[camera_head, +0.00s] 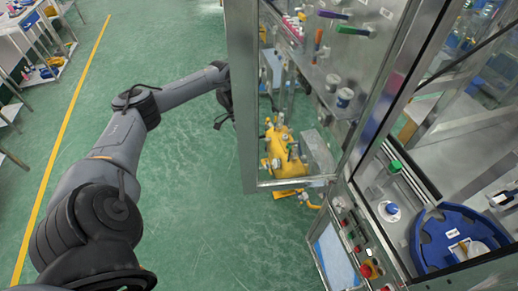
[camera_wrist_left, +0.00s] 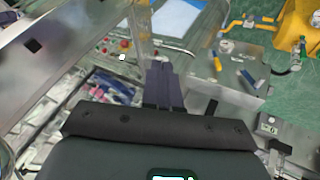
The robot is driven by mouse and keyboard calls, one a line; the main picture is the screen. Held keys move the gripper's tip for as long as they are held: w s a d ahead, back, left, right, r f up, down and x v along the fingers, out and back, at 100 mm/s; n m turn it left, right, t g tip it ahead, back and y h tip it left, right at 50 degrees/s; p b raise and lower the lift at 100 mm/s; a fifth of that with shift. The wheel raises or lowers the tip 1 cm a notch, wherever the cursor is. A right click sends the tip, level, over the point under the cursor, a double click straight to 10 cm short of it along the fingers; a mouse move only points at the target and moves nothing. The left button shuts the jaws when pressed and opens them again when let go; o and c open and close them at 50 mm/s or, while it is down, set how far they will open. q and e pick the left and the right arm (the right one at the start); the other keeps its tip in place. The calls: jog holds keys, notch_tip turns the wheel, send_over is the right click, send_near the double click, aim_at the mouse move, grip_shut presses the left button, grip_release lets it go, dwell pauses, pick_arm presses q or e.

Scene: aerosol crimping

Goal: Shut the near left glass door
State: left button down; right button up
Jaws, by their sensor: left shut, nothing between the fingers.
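The near left glass door stands open in the head view, with a wide metal frame (camera_head: 241,110) on its left and a thin bottom rail. The yellow machine shows through its glass. My left arm reaches from the left to the outer side of this door. A metal frame (camera_wrist_left: 60,42) crosses the upper left of that view. Whether the fingers touch the door I cannot tell. My right gripper is not clearly visible.
The machine cabinet fills the right side, with a blue round turntable (camera_head: 425,245) inside and a button panel (camera_head: 350,235) on its front. A yellow machine (camera_head: 285,150) stands on the floor behind the door. The green floor left of the door is clear, with benches far left.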

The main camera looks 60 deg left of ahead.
pick_arm(q)
jog(key=d+f+p, duration=0.4)
jog(key=d+f, duration=0.2)
jog(key=d, duration=0.2)
jog(key=shift+d+f, duration=0.3)
jog(key=shift+f, duration=0.05)
